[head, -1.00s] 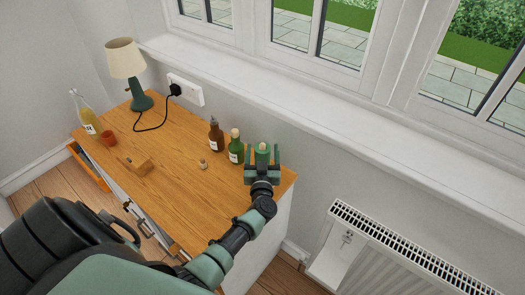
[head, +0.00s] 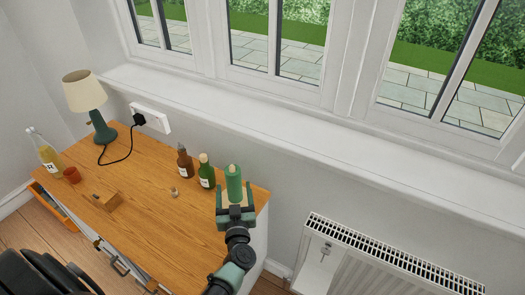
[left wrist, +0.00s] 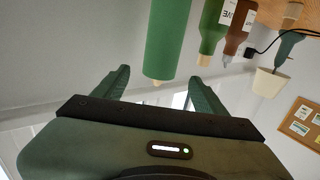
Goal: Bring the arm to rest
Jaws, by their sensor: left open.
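My left gripper (head: 235,208) is open at the right end of the wooden dresser top (head: 150,215). In the left wrist view, which is upside down, the open fingers (left wrist: 160,88) point toward the green cylinder (left wrist: 167,40), with nothing held. I cannot tell whether the fingertips still reach beside it. My right gripper is not in view.
Left of the cylinder stand a green bottle (head: 206,172) and a brown bottle (head: 185,163). A windowsill (head: 270,118) runs behind; a radiator (head: 390,262) is at right.

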